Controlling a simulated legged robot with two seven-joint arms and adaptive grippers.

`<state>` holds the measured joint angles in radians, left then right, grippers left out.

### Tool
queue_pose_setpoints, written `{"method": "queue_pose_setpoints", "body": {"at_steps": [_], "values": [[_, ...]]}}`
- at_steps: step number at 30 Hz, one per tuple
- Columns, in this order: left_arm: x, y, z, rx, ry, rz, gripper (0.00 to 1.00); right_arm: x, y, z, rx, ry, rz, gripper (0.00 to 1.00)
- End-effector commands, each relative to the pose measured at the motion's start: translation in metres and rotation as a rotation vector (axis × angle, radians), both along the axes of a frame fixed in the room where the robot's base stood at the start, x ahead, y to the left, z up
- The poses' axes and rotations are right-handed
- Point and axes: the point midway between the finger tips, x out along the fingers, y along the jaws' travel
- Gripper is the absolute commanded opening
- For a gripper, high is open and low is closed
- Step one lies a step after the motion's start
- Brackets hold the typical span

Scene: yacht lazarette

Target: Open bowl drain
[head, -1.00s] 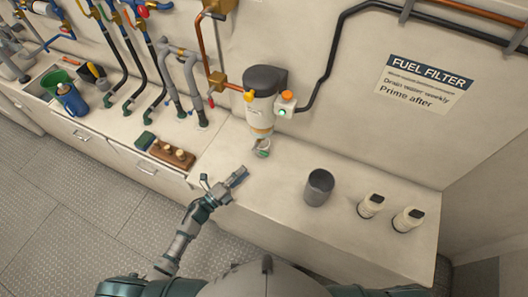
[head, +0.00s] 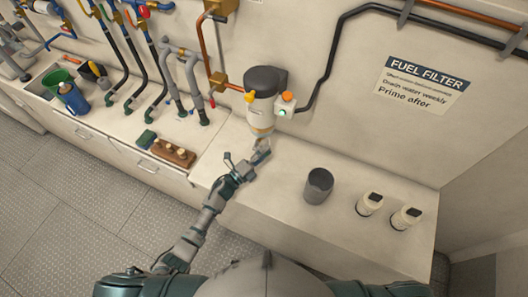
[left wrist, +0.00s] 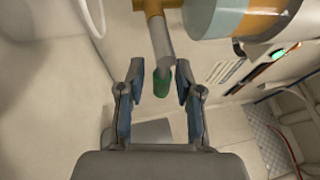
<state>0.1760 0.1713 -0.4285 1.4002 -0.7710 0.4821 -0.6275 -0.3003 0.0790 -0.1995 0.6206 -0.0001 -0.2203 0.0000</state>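The fuel filter has a dark cap (head: 265,78) and a pale body (head: 260,108), mounted on the wall above the counter. In the left wrist view, its blue and orange lower part (left wrist: 235,18) is at the top right. The bowl drain there is a grey stem (left wrist: 161,42) from a brass fitting, ending in a green tip (left wrist: 161,82). My left gripper (head: 262,150) is just below the filter and hides the drain in the head view. In the left wrist view, its fingers (left wrist: 161,84) are open either side of the green tip; I cannot tell contact. My right gripper is out of view.
A grey cup (head: 318,186) and two white canisters (head: 369,204) stand on the counter to the right. A brown block with pegs (head: 173,153) and hoses (head: 180,85) are left of the filter. A FUEL FILTER sign (head: 423,85) is on the wall.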

Motion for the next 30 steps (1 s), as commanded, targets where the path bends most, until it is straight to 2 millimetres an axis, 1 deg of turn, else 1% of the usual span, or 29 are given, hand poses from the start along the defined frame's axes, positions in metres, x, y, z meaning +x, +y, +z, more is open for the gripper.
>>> {"method": "queue_pose_setpoints", "body": {"at_steps": [1, 3, 11, 16, 20, 30], "values": [[0.0, 0.0, 0.0, 0.0, 0.0, 0.0, 0.15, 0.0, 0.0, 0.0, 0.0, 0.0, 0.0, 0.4], [0.0, 0.0, 0.0, 0.0, 0.0, 0.0, 0.0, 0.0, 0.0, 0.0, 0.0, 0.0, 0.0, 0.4], [0.0, 0.0, -0.002, -0.006, 0.006, 0.002, 0.0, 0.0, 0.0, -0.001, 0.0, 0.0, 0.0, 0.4], [0.0, 0.0, -0.001, -0.049, 0.024, 0.002, 0.0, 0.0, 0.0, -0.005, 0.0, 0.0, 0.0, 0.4], [0.0, 0.001, 0.001, -0.116, 0.053, 0.002, 0.0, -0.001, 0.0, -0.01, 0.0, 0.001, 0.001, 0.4], [0.001, 0.003, 0.01, -0.352, 0.152, 0.003, 0.0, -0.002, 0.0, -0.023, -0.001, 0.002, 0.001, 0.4]]}}
